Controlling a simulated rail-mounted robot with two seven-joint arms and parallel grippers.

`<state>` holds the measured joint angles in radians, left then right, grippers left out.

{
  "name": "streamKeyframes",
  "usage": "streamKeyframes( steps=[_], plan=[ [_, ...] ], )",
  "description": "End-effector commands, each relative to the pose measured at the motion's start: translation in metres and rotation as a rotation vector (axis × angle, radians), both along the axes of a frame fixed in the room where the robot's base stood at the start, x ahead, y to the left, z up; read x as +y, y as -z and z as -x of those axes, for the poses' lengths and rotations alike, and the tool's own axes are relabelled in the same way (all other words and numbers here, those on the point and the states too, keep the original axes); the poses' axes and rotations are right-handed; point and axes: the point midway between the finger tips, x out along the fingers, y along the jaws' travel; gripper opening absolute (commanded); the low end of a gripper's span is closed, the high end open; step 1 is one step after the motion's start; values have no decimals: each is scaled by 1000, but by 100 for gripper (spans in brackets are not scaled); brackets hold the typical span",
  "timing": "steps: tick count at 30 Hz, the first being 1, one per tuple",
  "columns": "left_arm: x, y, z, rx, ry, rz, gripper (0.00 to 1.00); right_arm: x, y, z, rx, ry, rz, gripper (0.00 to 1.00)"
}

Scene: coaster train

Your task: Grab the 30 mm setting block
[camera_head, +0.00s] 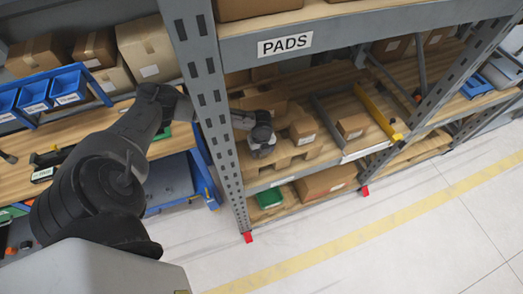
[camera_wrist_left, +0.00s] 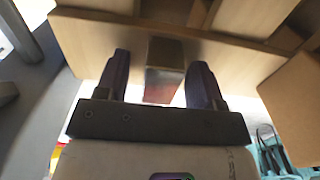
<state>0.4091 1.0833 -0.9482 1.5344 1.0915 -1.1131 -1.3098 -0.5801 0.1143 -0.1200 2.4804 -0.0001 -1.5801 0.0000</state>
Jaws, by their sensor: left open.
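In the left wrist view a small block (camera_wrist_left: 165,68), grey-brown with a reddish lower face, stands between the two fingers of my left gripper (camera_wrist_left: 160,62). I see gaps on both sides of it. No size marking on it is readable, so I cannot tell for certain that it is the 30 mm setting block. In the head view my left arm passes behind the grey rack upright, and its hand (camera_head: 262,138) is inside the rack bay at the wooden shelf. The fingertips and the block cannot be made out there. My right gripper is not in view.
The perforated upright (camera_head: 207,100) stands close beside my left arm. Cardboard boxes (camera_head: 352,126) sit to the right of the hand on the shelf. A beam with a PADS label (camera_head: 285,44) runs above. A green bin (camera_head: 270,197) is below. The floor (camera_head: 400,225) in front is clear.

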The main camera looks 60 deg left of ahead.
Motion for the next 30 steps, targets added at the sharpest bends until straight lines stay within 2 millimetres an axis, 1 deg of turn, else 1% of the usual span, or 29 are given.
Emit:
streamKeyframes(
  steps=[1, 2, 20, 21, 30],
  plan=[
    [0, 0, 0, 0, 0, 0, 62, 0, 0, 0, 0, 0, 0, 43],
    [0, 0, 0, 0, 0, 0, 59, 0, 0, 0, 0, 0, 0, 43],
    [0, 0, 0, 0, 0, 0, 1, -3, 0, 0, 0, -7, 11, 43],
    [0, 0, 0, 0, 0, 0, 0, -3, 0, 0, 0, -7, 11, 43],
    [1, -3, -1, -2, 0, -1, 0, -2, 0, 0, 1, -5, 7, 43]
  ],
)
